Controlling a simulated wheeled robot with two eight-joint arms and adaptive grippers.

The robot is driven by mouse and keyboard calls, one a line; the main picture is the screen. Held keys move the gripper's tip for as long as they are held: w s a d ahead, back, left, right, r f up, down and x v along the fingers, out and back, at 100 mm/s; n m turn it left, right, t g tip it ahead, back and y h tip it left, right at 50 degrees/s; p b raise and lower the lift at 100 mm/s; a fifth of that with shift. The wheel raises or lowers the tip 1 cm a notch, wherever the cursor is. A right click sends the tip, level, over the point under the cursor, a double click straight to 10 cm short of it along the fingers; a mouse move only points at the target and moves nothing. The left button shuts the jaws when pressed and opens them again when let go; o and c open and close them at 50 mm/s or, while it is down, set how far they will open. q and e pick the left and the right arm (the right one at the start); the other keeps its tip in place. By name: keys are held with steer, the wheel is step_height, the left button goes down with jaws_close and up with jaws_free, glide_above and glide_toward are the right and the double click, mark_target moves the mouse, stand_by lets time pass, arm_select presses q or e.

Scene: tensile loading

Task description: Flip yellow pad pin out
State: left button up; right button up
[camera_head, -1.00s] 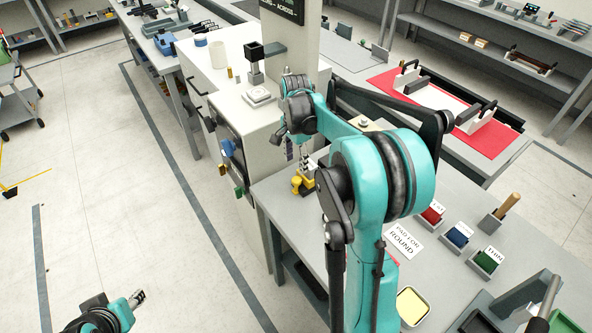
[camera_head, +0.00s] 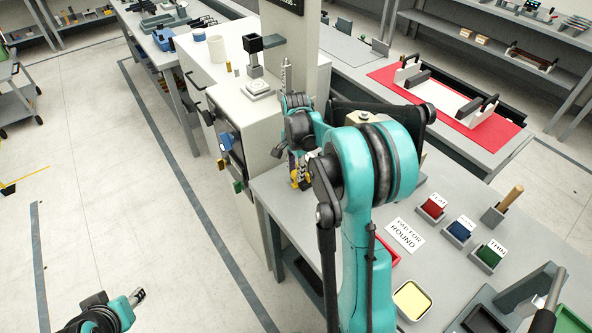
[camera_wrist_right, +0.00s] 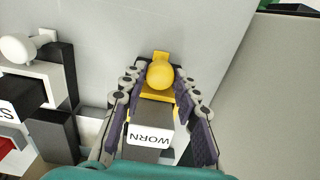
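In the right wrist view a yellow piece with a round knob (camera_wrist_right: 160,74) stands at the end of a dark grey block with a white WORN label (camera_wrist_right: 150,135). My right gripper (camera_wrist_right: 161,80) is open around it, one finger on each side, with narrow gaps beside the knob.
The grey table (camera_head: 460,285) holds a PAD FOR ROUND card (camera_head: 405,234), red, blue and green pads in holders, and a yellow-filled tray (camera_head: 412,300). A white cabinet (camera_head: 240,125) stands left of the table. In the wrist view, a white-knobbed fixture (camera_wrist_right: 20,48) is at left.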

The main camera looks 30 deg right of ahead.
jaws_close()
steer(key=shift+s+a, duration=0.1)
steer(key=shift+a, duration=1.5)
steer(key=o, duration=0.7)
jaws_free()
steer(key=shift+o, duration=0.2)
steer(key=shift+a, duration=0.1)
